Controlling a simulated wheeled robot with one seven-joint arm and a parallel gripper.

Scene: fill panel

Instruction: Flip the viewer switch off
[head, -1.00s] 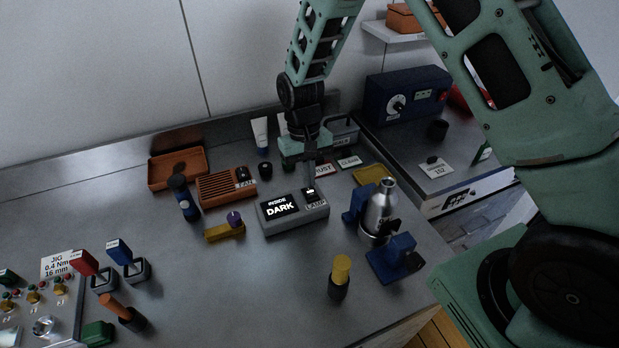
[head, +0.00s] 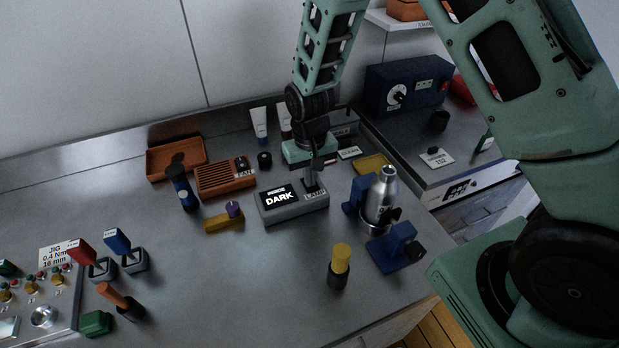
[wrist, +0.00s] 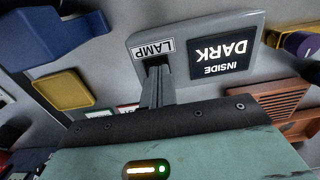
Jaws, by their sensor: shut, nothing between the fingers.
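The viewer (head: 290,208) is a grey box on the steel bench, with a black display (head: 280,197) reading "INSIDE DARK" and a "LAMP" label. In the wrist view the viewer (wrist: 190,30) is upside down, with the LAMP label (wrist: 153,49) beside my fingertips. My gripper (head: 313,188) is shut with nothing in it, its fingers pointing down at the lamp end of the viewer. In the wrist view my gripper's fingertips (wrist: 157,72) are at or just above the spot by the label. The lamp switch is hidden behind the fingers, so its position and any contact cannot be told.
An orange FAN box (head: 226,178) stands left of the viewer. A steel flask (head: 381,198) in a blue holder stands at the right. A yellow-topped peg (head: 340,262) stands in front, and a yellow tray (head: 372,163) lies behind. Bare bench lies in front of the viewer.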

